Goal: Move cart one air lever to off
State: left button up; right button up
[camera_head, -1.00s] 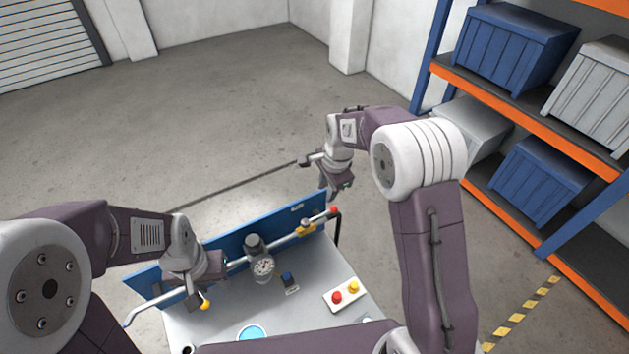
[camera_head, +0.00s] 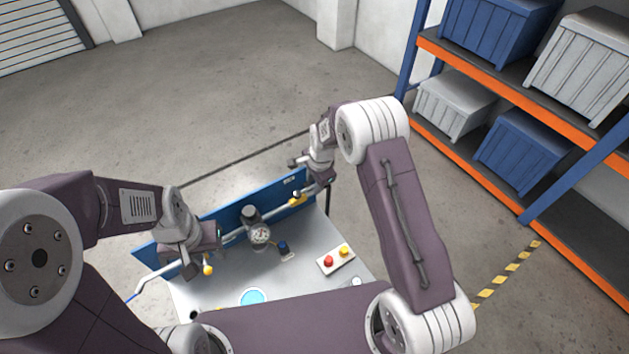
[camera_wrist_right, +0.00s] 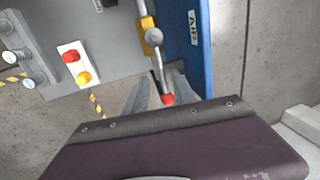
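The cart (camera_head: 205,296) has a grey top and a blue back panel (camera_head: 228,215). In the right wrist view, the panel (camera_wrist_right: 203,75) carries an AIR label (camera_wrist_right: 193,28). Beside it is a yellow valve (camera_wrist_right: 145,37), also in the head view (camera_head: 298,199), with a grey round part and a grey bar running to a red tip (camera_wrist_right: 167,99). My right gripper (camera_wrist_right: 163,92) is open, its fingers either side of the bar near the red tip; contact is unclear. My left gripper (camera_head: 204,255) is by the pipe's left part, near a yellow knob (camera_head: 208,271); its fingers are unclear.
A box with a red button (camera_head: 328,261) and a yellow button (camera_head: 344,251) sits on the cart top. A shelf rack (camera_head: 480,75) with bins stands at the right. Open floor lies behind the cart.

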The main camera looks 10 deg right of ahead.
jog(key=shift+w+f, duration=0.2)
jog(key=shift+w, duration=0.15)
grip_shut()
jog(key=shift+w+r, duration=0.1)
jog(key=shift+r, duration=0.1)
dwell(0.8)
